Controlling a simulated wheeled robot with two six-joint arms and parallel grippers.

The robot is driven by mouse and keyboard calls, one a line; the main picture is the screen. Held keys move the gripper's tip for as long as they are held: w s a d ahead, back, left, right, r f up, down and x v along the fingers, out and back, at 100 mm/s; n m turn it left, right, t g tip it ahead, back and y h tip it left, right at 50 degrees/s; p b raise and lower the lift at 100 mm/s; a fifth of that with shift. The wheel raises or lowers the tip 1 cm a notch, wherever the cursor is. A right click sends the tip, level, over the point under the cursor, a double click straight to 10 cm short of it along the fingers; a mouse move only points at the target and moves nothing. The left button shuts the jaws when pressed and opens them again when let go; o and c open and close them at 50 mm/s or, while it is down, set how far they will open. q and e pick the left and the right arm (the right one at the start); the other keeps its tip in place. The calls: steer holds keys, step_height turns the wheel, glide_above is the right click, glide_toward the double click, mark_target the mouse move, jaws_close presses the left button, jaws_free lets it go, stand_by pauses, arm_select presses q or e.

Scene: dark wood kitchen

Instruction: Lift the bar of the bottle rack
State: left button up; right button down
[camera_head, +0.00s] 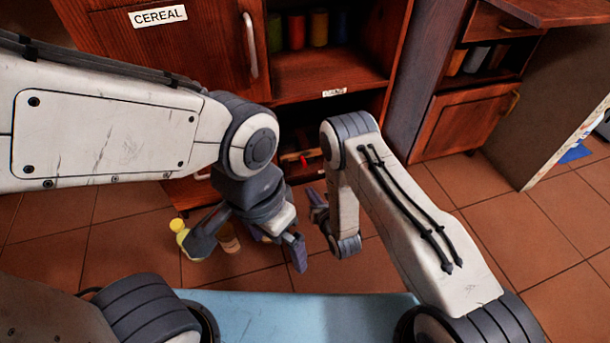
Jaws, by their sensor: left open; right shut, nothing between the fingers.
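My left gripper (248,244) is open, one finger at each side, low in front of the cabinet. A yellow bottle (192,246) shows beside its left finger. A brown bottle (229,238) and a pale yellowish item partly show between the fingers. I cannot make out the bar of the bottle rack; the rack may be hidden behind my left gripper. My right gripper (318,206) is shut and empty, to the right of the left one and a little higher in the picture, partly hidden by its own arm.
An open wooden cabinet (330,72) stands behind, with coloured jars (297,31) on its shelf and a small red item (304,162) lower down. A closed CEREAL door (165,50) is at left. Tiled floor (490,215) is clear at right. A pale blue surface (300,318) lies at the bottom.

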steer(key=f+b+x, duration=0.1)
steer(key=b+x, duration=0.4)
steer(key=x, duration=0.3)
steer(key=shift+d+r+b, duration=0.25)
steer(key=shift+r, duration=1)
steer(key=shift+d+r+b, duration=0.2)
steer(key=shift+d+r, duration=0.05)
steer(key=shift+r, duration=1.05)
